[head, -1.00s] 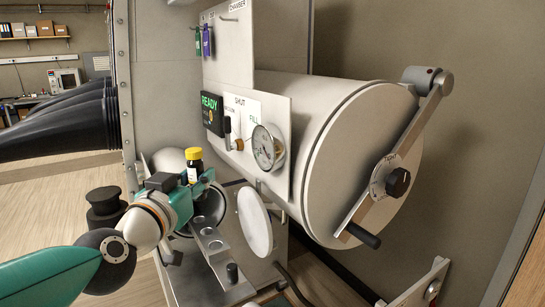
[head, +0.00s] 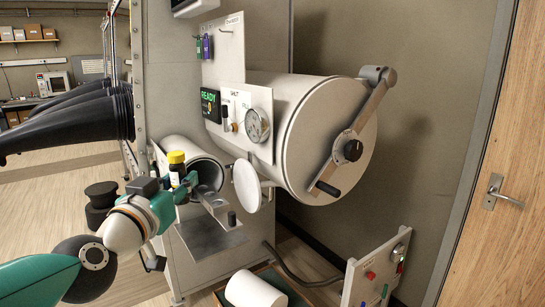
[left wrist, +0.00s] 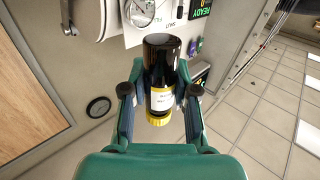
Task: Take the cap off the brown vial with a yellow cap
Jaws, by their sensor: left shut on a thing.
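The brown vial (head: 177,172) stands upright with its yellow cap (head: 176,157) on top, in front of the small open port. My left gripper (head: 187,182) is shut on it. In the left wrist view the vial (left wrist: 160,72) lies between the two fingers of my left gripper (left wrist: 158,92). There its yellow cap (left wrist: 157,117) points to the picture's bottom, with the white label beside it. My right gripper is in neither view.
Right of the vial are the small port's round lid (head: 246,186) and a metal shelf (head: 210,235). The large chamber (head: 335,140) is shut by a lever. A white cylinder (head: 255,290) lies low in front. A control panel (head: 375,275) stands lower right.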

